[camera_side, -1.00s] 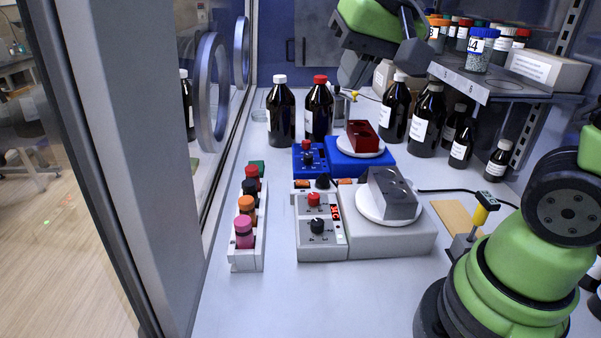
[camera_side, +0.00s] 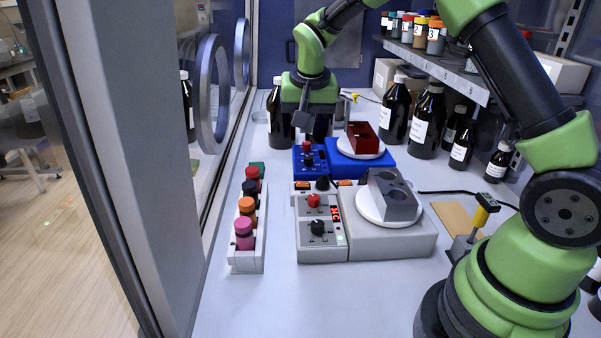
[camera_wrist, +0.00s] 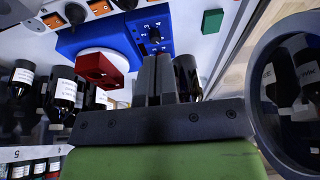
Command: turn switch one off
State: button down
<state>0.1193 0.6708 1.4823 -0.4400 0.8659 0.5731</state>
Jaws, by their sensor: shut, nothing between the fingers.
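Two small orange rocker switches sit at the back edge of the grey stirrer's control box (camera_side: 323,253), a left one (camera_side: 303,185) and a right one (camera_side: 345,182), with a black knob (camera_side: 323,182) between them. I cannot read which is switch one or how they are set. Orange switches also show at the upper left of the wrist view, one (camera_wrist: 53,21) beside another (camera_wrist: 99,7). My gripper (camera_side: 303,118) is shut and empty, pointing down behind the blue stirrer's control panel (camera_side: 310,171). In the wrist view its fingers (camera_wrist: 158,58) are together near that panel's edge.
The blue stirrer (camera_side: 361,163) carries a red block (camera_side: 362,137); the grey one carries a grey block (camera_side: 392,195). Dark bottles stand close to my gripper, including a left one (camera_side: 277,125). A vial rack (camera_side: 246,262) stands left. The front bench is clear.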

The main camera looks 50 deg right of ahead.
aim_at(297, 182)
jog(key=shift+f, duration=0.1)
jog(key=x, duration=1.2)
jog(key=shift+s+a+f, duration=0.25)
jog(key=shift+a+f, duration=0.05)
jog(key=shift+a, duration=0.05)
jog(key=shift+w+f, duration=0.1)
jog(key=shift+f, duration=0.55)
jog(key=shift+a+f, duration=0.1)
jog(key=shift+w+a+f, duration=0.25)
jog(key=shift+w+f, duration=0.05)
jog(key=shift+f, duration=0.2)
jog(key=shift+d, duration=0.1)
